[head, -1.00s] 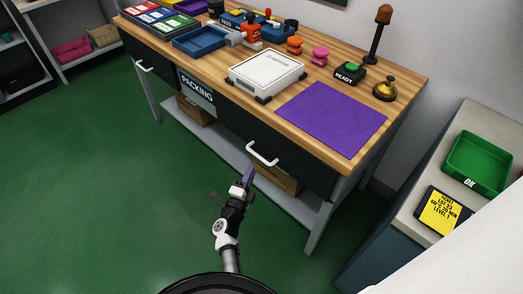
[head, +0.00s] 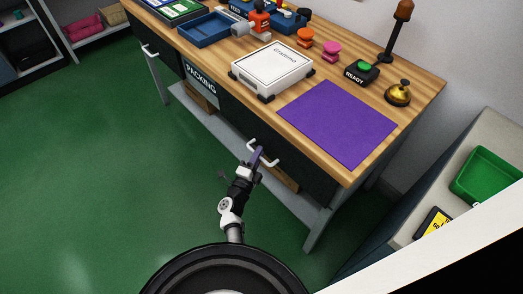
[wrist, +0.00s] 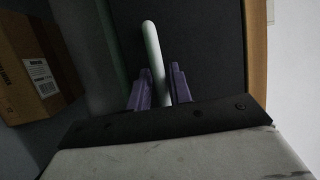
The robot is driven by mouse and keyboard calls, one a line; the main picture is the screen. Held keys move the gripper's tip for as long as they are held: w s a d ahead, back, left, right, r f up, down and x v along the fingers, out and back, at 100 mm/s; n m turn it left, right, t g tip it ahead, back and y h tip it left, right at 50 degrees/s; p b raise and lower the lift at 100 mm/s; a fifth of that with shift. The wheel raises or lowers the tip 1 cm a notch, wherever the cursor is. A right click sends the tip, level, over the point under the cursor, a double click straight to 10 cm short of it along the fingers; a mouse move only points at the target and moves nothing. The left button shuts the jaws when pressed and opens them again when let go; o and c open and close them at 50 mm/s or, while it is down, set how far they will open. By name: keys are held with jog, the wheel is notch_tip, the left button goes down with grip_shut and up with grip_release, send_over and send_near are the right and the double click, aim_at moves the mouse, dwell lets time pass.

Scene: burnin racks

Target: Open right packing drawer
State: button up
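The right packing drawer is the dark front (head: 290,165) under the right end of the wooden packing table, with a white bar handle (head: 265,157). My gripper (head: 257,156), with purple fingers, is at this handle in the head view and covers part of it. In the wrist view the handle (wrist: 151,45) runs between the two fingers of my gripper (wrist: 160,82). The fingers stand apart, one on each side of the bar, with a small gap visible on the left. The drawer looks closed, its front level with the table's side.
The table top holds a purple mat (head: 337,122), a white box (head: 272,68), a READY button (head: 362,71) and a bell (head: 398,93). A cardboard box (wrist: 28,65) sits on the lower shelf. Green floor (head: 90,190) is clear at left.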

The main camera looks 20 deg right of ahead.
grip_shut()
dwell(0.3)
jog(key=shift+a, duration=0.1)
